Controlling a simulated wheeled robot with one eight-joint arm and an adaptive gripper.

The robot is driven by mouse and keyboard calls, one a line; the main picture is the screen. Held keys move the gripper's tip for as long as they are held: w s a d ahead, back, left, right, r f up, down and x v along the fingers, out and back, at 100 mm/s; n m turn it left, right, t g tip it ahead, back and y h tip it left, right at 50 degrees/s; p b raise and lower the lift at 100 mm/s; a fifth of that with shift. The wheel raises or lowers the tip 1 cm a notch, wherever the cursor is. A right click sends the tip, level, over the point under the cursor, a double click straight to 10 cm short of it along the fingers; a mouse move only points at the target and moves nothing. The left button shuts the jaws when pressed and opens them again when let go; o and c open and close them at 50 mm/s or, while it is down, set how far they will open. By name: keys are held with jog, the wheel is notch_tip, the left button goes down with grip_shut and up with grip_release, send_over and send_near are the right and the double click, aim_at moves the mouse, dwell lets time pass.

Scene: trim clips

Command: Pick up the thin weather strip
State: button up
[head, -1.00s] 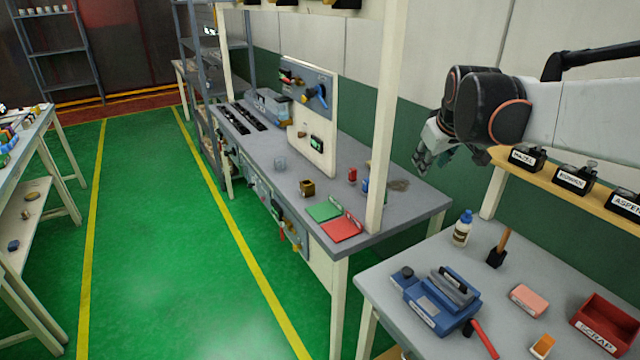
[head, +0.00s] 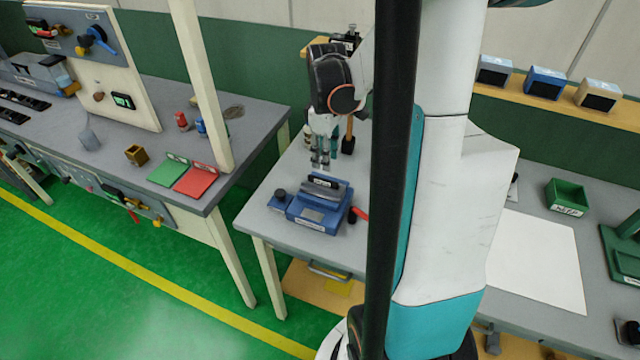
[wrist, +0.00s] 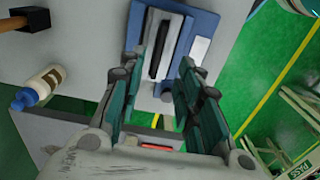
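My gripper (head: 320,160) hangs over the grey bench, above and a little behind the blue fixture (head: 322,218). In the wrist view my gripper (wrist: 158,85) is open, with its fingers apart and nothing between them. The blue fixture (wrist: 200,28) lies beyond the fingertips and carries a grey block with a narrow black bar (wrist: 157,50) along it. I cannot tell whether this bar is the thin weather strip. I make out no other clear weather strip.
A white bottle with a blue cap (wrist: 40,88) and a black-headed mallet (wrist: 22,22) stand near the fixture. A red handle (head: 359,214) lies at its right. A bench with green and red pads (head: 195,180) and a white post (head: 203,90) is at left.

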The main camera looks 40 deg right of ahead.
aim_at(324, 179)
notch_tip(324, 179, down, 8)
jog(key=shift+w+f+b, duration=0.1)
jog(key=shift+f+b, duration=0.1)
jog(key=shift+b, duration=0.95)
jog(key=shift+c, duration=0.3)
jog(key=shift+r, duration=0.1)
grip_shut()
